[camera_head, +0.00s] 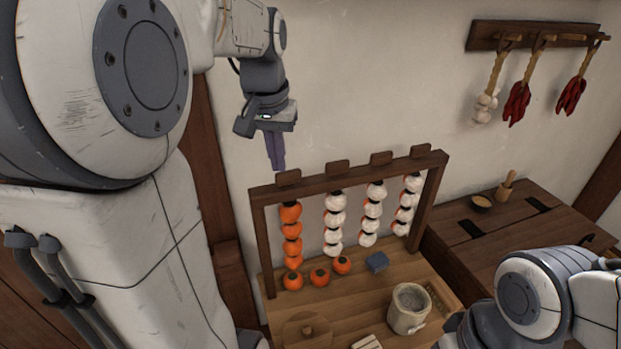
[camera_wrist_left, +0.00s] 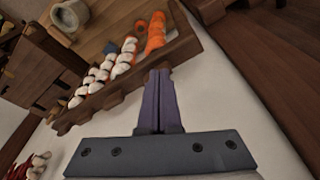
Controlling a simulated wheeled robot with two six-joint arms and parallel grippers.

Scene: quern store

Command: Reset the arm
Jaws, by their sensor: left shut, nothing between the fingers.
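My left gripper (camera_head: 275,152) hangs in the air in front of the white wall, fingers pointing down, above the left end of a wooden rack. Its purple fingers are together with nothing between them; they also show in the left wrist view (camera_wrist_left: 159,100). The rack (camera_head: 350,167) carries strings of orange balls (camera_head: 292,231) and white balls (camera_head: 335,222). The fingers look apart from the rack in the head view. My right arm shows at the lower right of the head view, but its gripper is not in view.
On the wooden table lie loose orange balls (camera_head: 319,276), a blue block (camera_head: 377,262), a stone-grey pot (camera_head: 409,308) and a round lid (camera_head: 307,331). A darker chest (camera_head: 520,228) stands right. Garlic and red peppers hang from a wall rail (camera_head: 535,36). The wall above the rack is clear.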

